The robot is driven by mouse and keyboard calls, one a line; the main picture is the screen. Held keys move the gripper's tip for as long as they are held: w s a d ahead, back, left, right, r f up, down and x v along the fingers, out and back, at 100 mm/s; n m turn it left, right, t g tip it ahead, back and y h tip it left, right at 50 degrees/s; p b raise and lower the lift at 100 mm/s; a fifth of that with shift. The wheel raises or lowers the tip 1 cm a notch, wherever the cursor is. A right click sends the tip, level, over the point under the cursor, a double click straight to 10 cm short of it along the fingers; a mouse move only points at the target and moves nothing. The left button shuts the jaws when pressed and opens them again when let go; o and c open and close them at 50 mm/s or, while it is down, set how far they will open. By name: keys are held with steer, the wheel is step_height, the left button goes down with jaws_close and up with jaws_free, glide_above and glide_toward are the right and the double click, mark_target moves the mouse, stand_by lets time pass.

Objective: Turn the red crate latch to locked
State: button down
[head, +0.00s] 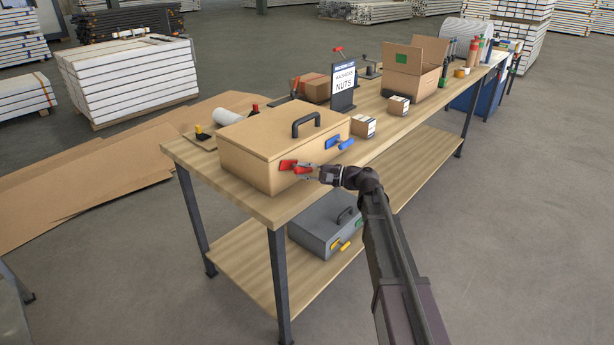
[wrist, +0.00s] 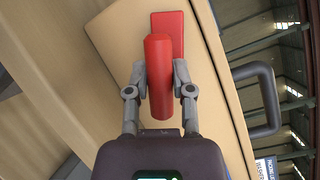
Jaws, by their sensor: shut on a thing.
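A tan wooden crate (head: 262,140) with a black handle on its lid stands at the near left end of the workbench. Its red latch (head: 288,165) is on the front face, left of a blue latch (head: 340,143). My gripper (head: 308,172) is at the red latch. In the wrist view my gripper (wrist: 160,85) has one finger on each side of the red lever (wrist: 158,75) and is shut on it. The red mounting plate (wrist: 170,30) shows behind the lever. The lever stands tilted off the plate's line; its exact turn is hard to tell.
Small cartons (head: 362,126), a sign (head: 343,85) and an open cardboard box (head: 412,72) stand farther along the bench. The floor to the right is clear.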

steer(key=m+b, duration=0.1)
steer(key=m+y+b, duration=0.1)
steer(key=m, duration=0.1)
steer(key=shift+a+f+m+t, duration=0.1)
steer(key=shift+f+m+t, duration=0.1)
steer(key=shift+m+t, duration=0.1)
steer(key=m+t+y+b, duration=0.1)
steer(key=m+b, duration=0.1)
steer(key=m, duration=0.2)
steer(key=m+t+b, duration=0.1)
steer(key=m+t, duration=0.1)
steer(key=m, duration=0.2)
steer(key=m+t+b, duration=0.1)
steer(key=m+t, duration=0.1)
steer(key=m, duration=0.1)
steer(key=shift+r+m+y+b, duration=0.15)
steer(key=shift+m+y+b, duration=0.2)
steer(key=shift+m+y, duration=0.05)
steer(key=shift+t, duration=0.3)
steer(key=shift+c, duration=2.4)
jaws_free()
